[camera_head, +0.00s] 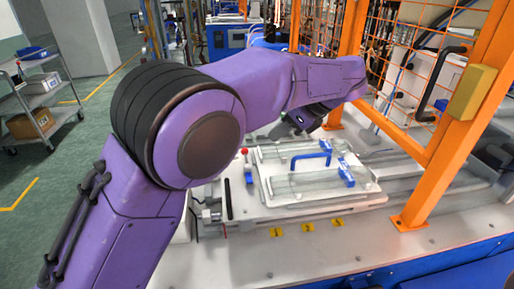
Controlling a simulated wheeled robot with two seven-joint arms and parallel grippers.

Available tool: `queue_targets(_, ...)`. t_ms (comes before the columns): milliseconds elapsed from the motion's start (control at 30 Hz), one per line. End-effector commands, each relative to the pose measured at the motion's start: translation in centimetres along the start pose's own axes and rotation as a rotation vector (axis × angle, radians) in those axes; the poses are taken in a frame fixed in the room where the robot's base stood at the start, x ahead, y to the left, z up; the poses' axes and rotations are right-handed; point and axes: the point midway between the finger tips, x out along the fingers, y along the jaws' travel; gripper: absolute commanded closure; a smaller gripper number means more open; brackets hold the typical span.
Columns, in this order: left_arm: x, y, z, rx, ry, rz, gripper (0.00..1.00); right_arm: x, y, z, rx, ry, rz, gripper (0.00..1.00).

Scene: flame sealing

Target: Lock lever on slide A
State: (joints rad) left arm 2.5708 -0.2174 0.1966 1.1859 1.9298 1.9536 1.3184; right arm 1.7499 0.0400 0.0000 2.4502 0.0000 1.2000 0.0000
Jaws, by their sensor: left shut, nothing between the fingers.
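A white slide fixture (325,203) lies on the table in the middle of the view, with a clear-topped plate and a blue handle (312,157) on it. I cannot read a letter that marks it as slide A. A small lever with a red knob (244,151) stands upright at the fixture's left edge. My left arm crosses above from the left. Its dark gripper (299,121) is shut and empty, behind the fixture and to the right of the red knob, apart from it. The wrist partly hides the gripper. My right gripper is out of view.
An orange post (453,130) with mesh panels and a black handle (438,88) stands to the right. Yellow labels (308,227) line the table's front. A grey cart (38,105) with bins stands at the far left. The front tabletop is clear.

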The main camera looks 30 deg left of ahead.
Motion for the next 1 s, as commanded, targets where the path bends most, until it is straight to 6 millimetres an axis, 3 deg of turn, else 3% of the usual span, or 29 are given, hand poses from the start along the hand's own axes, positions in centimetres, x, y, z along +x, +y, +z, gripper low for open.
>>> queue_targets(200, 4.3, 0.1, 0.2, 0.001, 0.001, 0.006, 1.00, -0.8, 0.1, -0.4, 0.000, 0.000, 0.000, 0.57)
queue_targets(433, 7.9, 0.1, 0.2, -0.001, 0.001, 0.004, 1.00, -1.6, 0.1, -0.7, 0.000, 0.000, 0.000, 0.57)
queue_targets(600, 8.9, 0.1, 0.1, -0.001, 0.001, 0.002, 1.00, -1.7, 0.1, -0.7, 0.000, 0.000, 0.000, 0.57)
queue_targets(1000, 9.0, 0.1, 0.1, -0.009, 0.002, 0.008, 1.00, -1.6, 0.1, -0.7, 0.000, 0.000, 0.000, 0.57)
